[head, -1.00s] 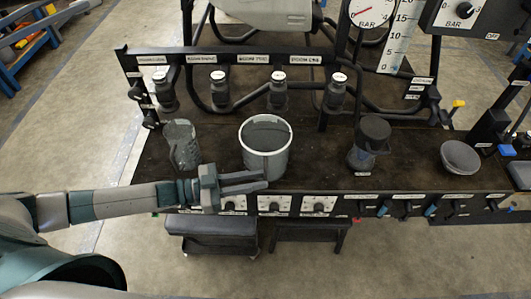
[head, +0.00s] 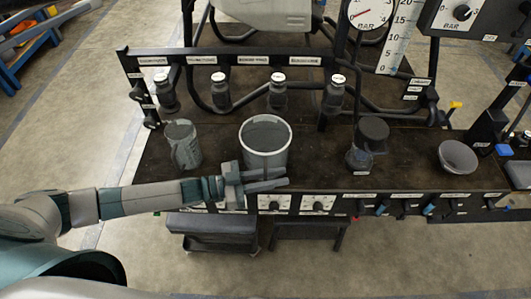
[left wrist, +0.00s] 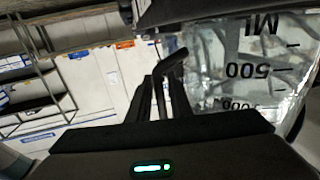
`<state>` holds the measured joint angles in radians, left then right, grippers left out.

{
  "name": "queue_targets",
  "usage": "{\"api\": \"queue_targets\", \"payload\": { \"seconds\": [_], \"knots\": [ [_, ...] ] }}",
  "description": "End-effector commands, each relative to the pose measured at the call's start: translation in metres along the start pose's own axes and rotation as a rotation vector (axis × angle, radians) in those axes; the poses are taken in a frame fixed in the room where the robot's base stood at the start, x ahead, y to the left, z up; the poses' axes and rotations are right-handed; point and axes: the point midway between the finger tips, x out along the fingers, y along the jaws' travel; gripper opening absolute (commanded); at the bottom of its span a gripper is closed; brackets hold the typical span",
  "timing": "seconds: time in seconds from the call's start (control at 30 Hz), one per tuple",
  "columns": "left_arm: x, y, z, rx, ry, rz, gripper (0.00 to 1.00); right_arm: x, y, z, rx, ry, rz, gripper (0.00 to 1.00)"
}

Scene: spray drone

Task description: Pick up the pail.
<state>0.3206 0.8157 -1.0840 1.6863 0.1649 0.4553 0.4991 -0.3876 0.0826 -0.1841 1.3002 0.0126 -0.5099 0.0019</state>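The pail (head: 265,158) is a grey bucket with a white rim. It stands upright on the dark bench in the head view, near the front edge. My left gripper (head: 287,176) is in front of the pail, its two fingers pointing right across the pail's lower front. A narrow gap shows between the fingers, with nothing in it. Whether they touch the pail cannot be told. In the left wrist view the fingers (left wrist: 168,75) also show empty, beside a clear container with ML markings (left wrist: 250,75). My right gripper is not in view.
A clear measuring jug (head: 184,148) stands left of the pail. A dark-capped container (head: 367,148) and a grey bowl (head: 458,157) stand to the right. A rail with several small bottles (head: 278,92) runs behind. Labelled controls (head: 318,204) line the bench front.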

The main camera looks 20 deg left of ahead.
Motion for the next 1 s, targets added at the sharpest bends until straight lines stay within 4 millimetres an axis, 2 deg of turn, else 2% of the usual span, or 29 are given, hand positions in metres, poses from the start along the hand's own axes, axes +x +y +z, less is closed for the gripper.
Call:
{"api": "queue_targets", "payload": {
  "seconds": [0.13,0.6,0.7,1.0],
  "knots": [
    [0.0107,-0.0003,0.0,0.0,-0.001,-0.001,0.18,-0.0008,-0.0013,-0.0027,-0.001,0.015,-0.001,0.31],
    [0.0112,-0.0002,0.0005,0.0,-0.001,-0.001,0.18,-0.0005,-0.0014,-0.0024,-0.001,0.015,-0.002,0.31],
    [0.0112,-0.0002,0.0004,0.0,-0.001,-0.001,0.0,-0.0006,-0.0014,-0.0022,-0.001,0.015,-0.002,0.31],
    [0.0113,-0.0003,-0.0002,0.0,0.0,0.0,0.0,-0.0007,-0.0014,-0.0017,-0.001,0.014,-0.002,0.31]
  ]
}}
